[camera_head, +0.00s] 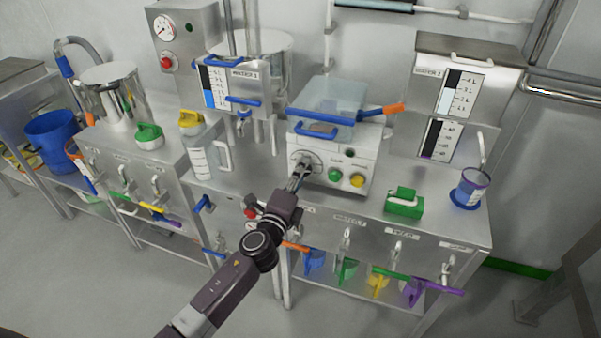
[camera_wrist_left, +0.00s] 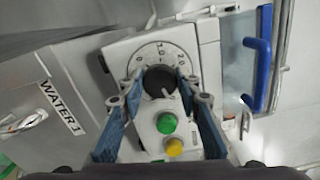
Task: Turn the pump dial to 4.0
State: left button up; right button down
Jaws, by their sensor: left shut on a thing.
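The pump (camera_head: 350,150) is a pale box with a clear lid and blue handle, standing on the steel bench. Its dial (camera_wrist_left: 157,55) has a round white face with dark marks and a dark knob (camera_wrist_left: 158,82) in the middle. My left gripper (camera_head: 301,170) reaches the dial from the front. In the left wrist view its two blue-grey fingers (camera_wrist_left: 160,84) are shut on the knob, one on each side. The face's figures are too small to read surely, and the fingers partly cover its lower edge. My right gripper is not in view.
Green (camera_head: 335,174) and yellow (camera_head: 357,180) buttons sit beside the dial. Coloured tools hang along the bench front.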

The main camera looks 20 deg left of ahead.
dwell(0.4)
pick_arm(q)
jog(key=o, duration=1.2)
jog(key=shift+c, duration=0.2)
jog(key=s, duration=1.2)
jog(key=shift+a, duration=0.2)
jog(key=shift+f, duration=0.1)
